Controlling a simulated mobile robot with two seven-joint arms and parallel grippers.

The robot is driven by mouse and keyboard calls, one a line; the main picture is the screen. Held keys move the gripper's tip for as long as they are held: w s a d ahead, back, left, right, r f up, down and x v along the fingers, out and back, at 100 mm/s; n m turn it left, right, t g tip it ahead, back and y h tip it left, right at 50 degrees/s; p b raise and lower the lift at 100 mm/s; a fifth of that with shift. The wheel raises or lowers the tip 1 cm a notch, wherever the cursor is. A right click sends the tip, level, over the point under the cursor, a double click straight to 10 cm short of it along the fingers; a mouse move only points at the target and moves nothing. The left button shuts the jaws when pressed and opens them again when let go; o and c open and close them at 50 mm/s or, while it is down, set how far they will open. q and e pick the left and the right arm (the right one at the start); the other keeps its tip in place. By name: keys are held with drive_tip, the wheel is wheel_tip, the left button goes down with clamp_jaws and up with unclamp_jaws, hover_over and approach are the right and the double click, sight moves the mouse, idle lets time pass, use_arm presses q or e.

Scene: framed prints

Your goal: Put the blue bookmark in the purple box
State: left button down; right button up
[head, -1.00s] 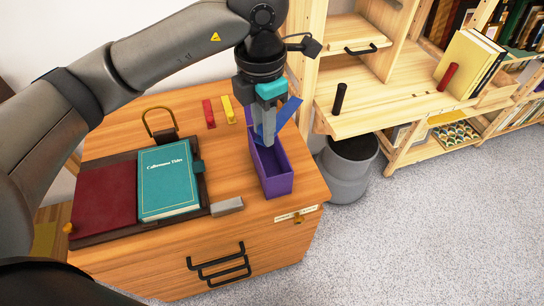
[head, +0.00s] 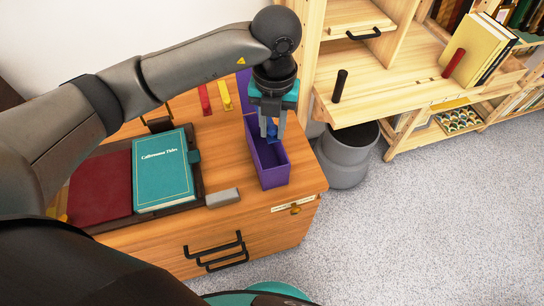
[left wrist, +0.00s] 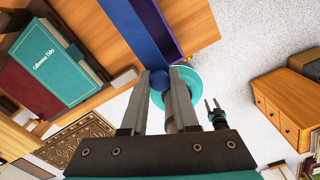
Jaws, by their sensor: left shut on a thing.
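The purple box (head: 272,179) stands open-topped at the right end of the wooden desk, its lid raised at the back. My left gripper (head: 271,130) is above the box opening, pointing down, shut on the blue bookmark (head: 272,138). The gripper mostly hides the bookmark in the head view. In the left wrist view, the bookmark (left wrist: 134,33) is a long blue strip reaching away from the fingertips, beside the purple box (left wrist: 161,30). How far it reaches into the box is unclear. My right gripper (left wrist: 214,105) shows small in the left wrist view, fingers apart.
Red (head: 204,99) and yellow (head: 225,96) bookmarks lie behind the box on the left. A teal book (head: 162,172) and a grey block (head: 223,198) lie to its left. A grey bin (head: 347,158) and a wooden shelf unit (head: 400,85) stand to the right.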

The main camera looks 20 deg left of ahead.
use_arm(q)
drive_tip(key=shift+f+b, duration=0.9)
drive_tip(key=shift+f, duration=4.75)
drive_tip(key=shift+f, duration=0.1)
drive_tip(key=shift+f+b, duration=0.45)
drive_tip(key=shift+f, duration=0.1)
drive_tip(key=c, duration=1)
unclamp_jaws()
drive_tip(key=shift+o, duration=0.2)
drive_tip(key=shift+r, duration=0.2)
